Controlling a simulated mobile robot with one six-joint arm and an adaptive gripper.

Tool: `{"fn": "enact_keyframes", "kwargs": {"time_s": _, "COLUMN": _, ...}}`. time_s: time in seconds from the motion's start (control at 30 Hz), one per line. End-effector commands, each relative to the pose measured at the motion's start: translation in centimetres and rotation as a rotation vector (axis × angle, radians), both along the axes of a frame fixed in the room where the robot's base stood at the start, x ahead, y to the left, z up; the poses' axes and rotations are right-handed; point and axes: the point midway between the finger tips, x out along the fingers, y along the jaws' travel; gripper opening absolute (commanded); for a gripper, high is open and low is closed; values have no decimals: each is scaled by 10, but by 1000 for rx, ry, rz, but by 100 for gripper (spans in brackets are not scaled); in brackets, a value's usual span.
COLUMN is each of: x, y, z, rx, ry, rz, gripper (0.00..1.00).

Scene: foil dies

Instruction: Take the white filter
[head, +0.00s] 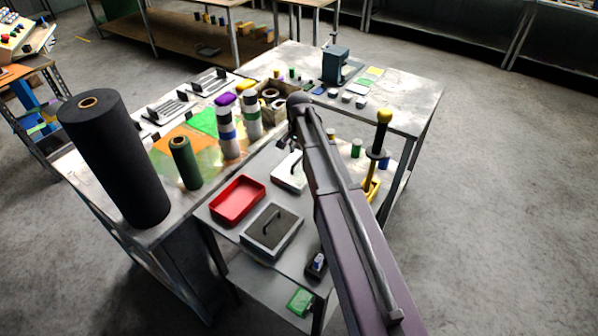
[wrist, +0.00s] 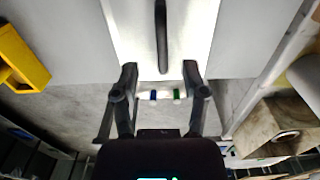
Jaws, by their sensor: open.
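The white filter (head: 287,176) is a flat white panel with a dark bar handle, lying on the grey table beside the red tray in the head view. My arm partly covers its right side there. In the wrist view the white filter (wrist: 132,30) fills the top middle, with its dark handle running lengthwise. My gripper (wrist: 160,69) is open and empty in the wrist view. Its fingers are apart on either side of the handle's near end, and I cannot tell their height above it. In the head view my arm largely hides the gripper.
A red tray (head: 237,201) and a grey tray with a dark handled panel (head: 270,231) sit nearby. A yellow-based hand press (head: 371,187) stands right of my arm. A tall black roll (head: 115,160) and a green roll (head: 185,163) stand at left.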

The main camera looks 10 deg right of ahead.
Motion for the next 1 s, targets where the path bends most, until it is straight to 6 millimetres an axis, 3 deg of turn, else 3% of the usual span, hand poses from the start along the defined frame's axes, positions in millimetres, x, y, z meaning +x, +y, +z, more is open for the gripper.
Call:
{"fn": "enact_keyframes", "kwargs": {"time_s": 0.6, "x": 0, "y": 3, "z": -46, "rx": 0, "ry": 0, "rz": 0, "gripper": 57}}
{"fn": "enact_keyframes", "kwargs": {"time_s": 1.0, "x": 0, "y": 3, "z": -49, "rx": 0, "ry": 0, "rz": 0, "gripper": 57}}
